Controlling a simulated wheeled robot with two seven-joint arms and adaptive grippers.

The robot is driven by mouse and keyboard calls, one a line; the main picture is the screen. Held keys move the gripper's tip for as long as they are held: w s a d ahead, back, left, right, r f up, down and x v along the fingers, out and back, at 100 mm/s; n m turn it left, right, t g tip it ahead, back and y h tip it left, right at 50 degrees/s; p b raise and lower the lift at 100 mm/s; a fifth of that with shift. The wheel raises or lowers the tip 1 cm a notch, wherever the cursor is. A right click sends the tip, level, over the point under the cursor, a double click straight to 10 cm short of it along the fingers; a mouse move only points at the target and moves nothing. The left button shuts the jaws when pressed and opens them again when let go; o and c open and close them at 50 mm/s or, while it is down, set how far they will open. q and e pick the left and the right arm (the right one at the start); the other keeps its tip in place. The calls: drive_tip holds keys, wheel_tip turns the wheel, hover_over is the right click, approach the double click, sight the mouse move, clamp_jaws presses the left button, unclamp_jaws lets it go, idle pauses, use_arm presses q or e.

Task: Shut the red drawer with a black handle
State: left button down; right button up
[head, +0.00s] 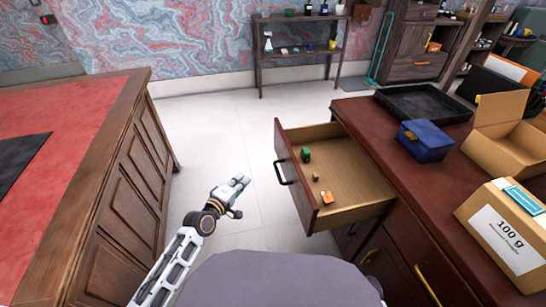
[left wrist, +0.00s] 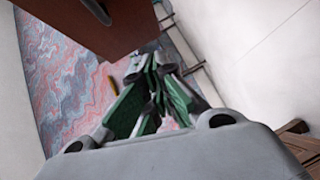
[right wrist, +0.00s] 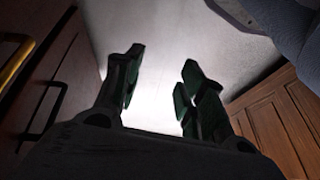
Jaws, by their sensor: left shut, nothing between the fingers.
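The red drawer (head: 297,190) is pulled open from the dark red desk, its front facing left. Its black handle (head: 281,173) is on that front. Inside lie a green item (head: 306,155), a small brown item (head: 316,178) and an orange item (head: 327,197). My left gripper (head: 241,183) is shut and empty, left of the drawer front and apart from the handle. In the left wrist view its fingers (left wrist: 157,68) are together, with a red-brown panel (left wrist: 85,25) above them. My right gripper (right wrist: 160,72) is open and empty in the right wrist view; the head view does not show it.
On the dark red desk (head: 372,134) stand a black tray (head: 425,103), a blue box (head: 424,142) and cardboard boxes (head: 503,232). A wooden desk with a red top (head: 75,120) stands at left. Pale floor (head: 235,130) lies free between the desks.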

sight(280, 142)
use_arm(q)
wheel_tip(280, 142, up, 7)
drive_tip(key=d+n+t+h+b, duration=0.1)
drive_tip(key=d+h+b, duration=0.1)
drive_tip(key=b, duration=0.1)
drive_tip(key=shift+s+d+b, duration=0.25)
drive_tip(key=shift+s+b, duration=0.05)
drive_tip(key=shift+b, duration=0.1)
use_arm(e)
drive_tip(key=shift+a+r, duration=0.15)
drive_tip(key=shift+r, duration=0.8)
drive_tip(key=shift+a+r, duration=0.15)
drive_tip(key=shift+r, duration=0.75)
use_arm(q)
drive_tip(key=shift+w, duration=0.15)
use_arm(e)
drive_tip(key=shift+f, duration=0.1)
